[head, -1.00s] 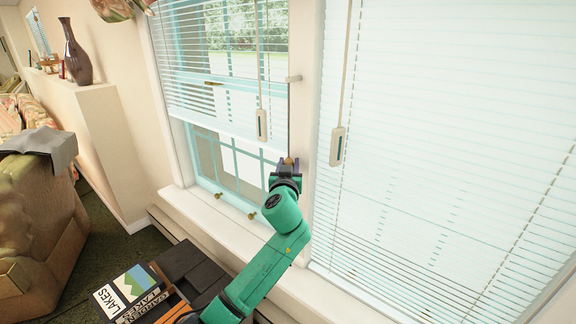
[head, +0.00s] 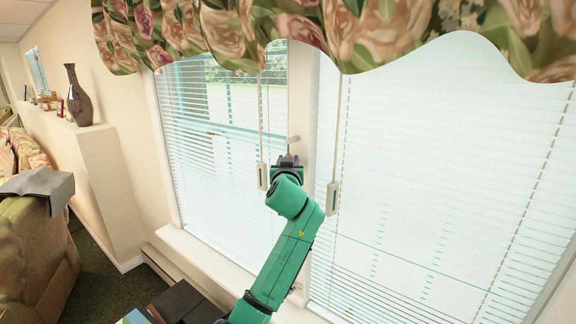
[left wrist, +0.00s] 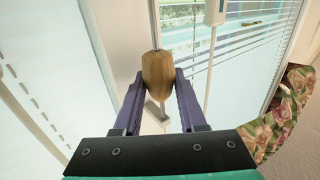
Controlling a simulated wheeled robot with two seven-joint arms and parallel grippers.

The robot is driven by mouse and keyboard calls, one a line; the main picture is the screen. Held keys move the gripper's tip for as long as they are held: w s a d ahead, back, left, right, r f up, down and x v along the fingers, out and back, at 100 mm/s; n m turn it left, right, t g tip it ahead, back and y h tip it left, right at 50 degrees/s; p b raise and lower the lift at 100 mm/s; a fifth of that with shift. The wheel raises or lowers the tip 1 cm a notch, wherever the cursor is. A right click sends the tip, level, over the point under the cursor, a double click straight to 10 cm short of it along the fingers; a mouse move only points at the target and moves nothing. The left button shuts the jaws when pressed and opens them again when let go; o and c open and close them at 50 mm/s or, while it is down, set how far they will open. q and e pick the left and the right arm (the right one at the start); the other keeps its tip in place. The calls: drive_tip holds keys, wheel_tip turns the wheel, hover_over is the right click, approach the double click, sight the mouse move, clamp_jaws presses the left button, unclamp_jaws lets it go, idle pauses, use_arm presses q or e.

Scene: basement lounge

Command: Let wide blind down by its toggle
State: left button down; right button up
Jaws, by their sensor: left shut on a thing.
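The left window's blind (head: 215,170) hangs with its slats spread over most of the pane, down close to the sill. The right window's blind (head: 430,190) is also down. My left gripper (head: 288,160) is at the post between the windows, just below a small pale bracket (head: 293,139). In the left wrist view my left gripper (left wrist: 160,88) is shut on a wooden toggle (left wrist: 158,72), a rounded tan piece between its two purple fingers. In the head view the toggle is mostly hidden by the gripper. My right gripper is not in view.
Two pale wands hang close by, one left of the gripper (head: 263,176) and one right of it (head: 333,198). A floral valance (head: 340,30) crosses the top. A vase (head: 78,95) stands on the ledge at left; an armchair (head: 40,250) is below it.

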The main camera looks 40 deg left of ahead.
use_arm(q)
drive_tip(key=shift+r, duration=0.35)
drive_tip(key=c, duration=0.7)
unclamp_jaws()
drive_tip(key=shift+c, duration=0.2)
drive_tip(key=shift+f, duration=0.15)
drive_tip(key=shift+s+d, duration=0.2)
drive_tip(key=b+v, duration=0.5)
drive_tip(key=v, duration=0.9)
drive_tip(key=shift+b, duration=0.3)
